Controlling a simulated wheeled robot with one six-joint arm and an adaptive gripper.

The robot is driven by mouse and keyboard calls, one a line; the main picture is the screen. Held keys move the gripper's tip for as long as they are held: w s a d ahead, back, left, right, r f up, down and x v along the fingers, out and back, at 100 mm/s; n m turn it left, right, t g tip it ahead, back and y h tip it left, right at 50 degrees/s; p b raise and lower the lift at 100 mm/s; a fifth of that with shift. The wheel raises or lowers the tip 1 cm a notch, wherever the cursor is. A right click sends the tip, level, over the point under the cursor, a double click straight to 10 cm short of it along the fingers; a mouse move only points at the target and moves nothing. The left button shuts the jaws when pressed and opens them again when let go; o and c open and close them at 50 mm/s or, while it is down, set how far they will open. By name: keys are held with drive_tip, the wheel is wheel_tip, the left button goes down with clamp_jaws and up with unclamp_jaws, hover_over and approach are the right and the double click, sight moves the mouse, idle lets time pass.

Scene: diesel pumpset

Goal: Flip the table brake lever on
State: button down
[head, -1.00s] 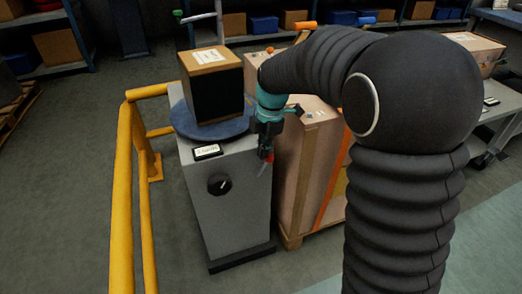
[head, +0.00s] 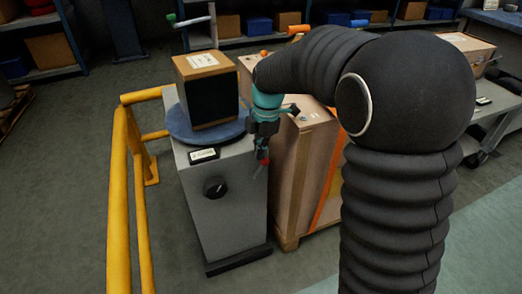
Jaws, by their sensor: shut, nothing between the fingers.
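The grey cabinet (head: 228,215) has a round blue turntable (head: 183,128) on top, and a box with a tan top and black front (head: 208,92) stands on it. A small red part (head: 262,156) shows at the cabinet's upper right front edge, by my fingertips; it may be the brake lever, but I cannot tell for sure. My gripper (head: 261,158) is shut, pointing down at that edge, with nothing seen between the fingers. The gripper and wrist partly hide this corner. I cannot tell whether the fingers touch the red part.
A black knob (head: 215,187) and a small label plate (head: 204,155) are on the cabinet. A yellow rail (head: 119,200) runs along its left. A tall crate (head: 300,180) with an orange strap stands close on the right. Floor is clear in front.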

drive_tip(key=shift+w+d+r, duration=0.1)
drive_tip(key=shift+d+r, duration=0.15)
drive_tip(key=shift+r, duration=0.4)
drive_tip(key=w+d+r, duration=0.2)
drive_tip(key=d+r, duration=0.3)
drive_tip(key=r, duration=0.2)
drive_tip(key=s+d+m+t, duration=0.2)
drive_tip(key=s+d+m, duration=0.2)
drive_tip(key=s+m, duration=0.8)
drive_tip(key=s+d+m+t+h, duration=0.1)
drive_tip(key=s+d+m+t, duration=0.2)
drive_tip(key=s+m, duration=0.9)
drive_tip(key=s+d, duration=0.2)
drive_tip(key=s, duration=0.1)
drive_tip(key=shift+s+d+r+t+p, duration=0.15)
drive_tip(key=shift+d+r+t+p, duration=0.1)
drive_tip(key=shift+r+t+p, duration=0.05)
